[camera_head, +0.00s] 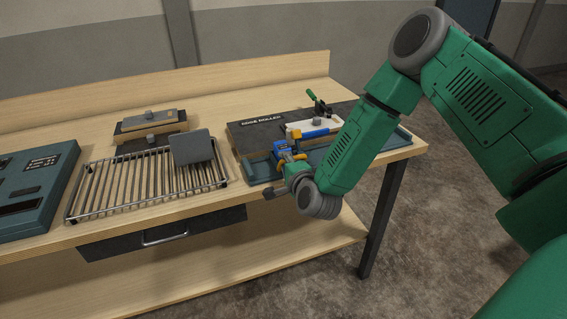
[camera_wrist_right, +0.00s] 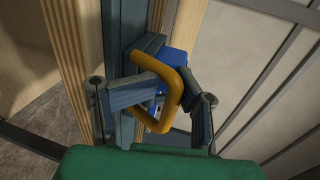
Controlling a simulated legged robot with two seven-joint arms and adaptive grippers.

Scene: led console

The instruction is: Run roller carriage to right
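The roller unit (camera_head: 246,134), a dark panel with a white label, sits on the right part of the bench. A blue carriage (camera_head: 283,146) is at its front left end; part of the blue also shows in the right wrist view (camera_wrist_right: 176,58). A bent orange-yellow handle (camera_wrist_right: 177,88) sticks out from it toward my right gripper. My right gripper (camera_wrist_right: 176,86) has one finger inside the handle's loop and one outside, both close against its bar. In the head view the right gripper (camera_head: 282,181) is at the bench's front edge, partly hidden by my wrist. My left gripper is not in view.
A slatted metal rack (camera_head: 125,188) with a grey plate (camera_head: 192,147) lies left of the roller unit. A blue-grey console (camera_head: 35,190) is further left. A green-handled clamp (camera_head: 318,101) stands behind, and a drawer handle (camera_head: 165,238) juts out below.

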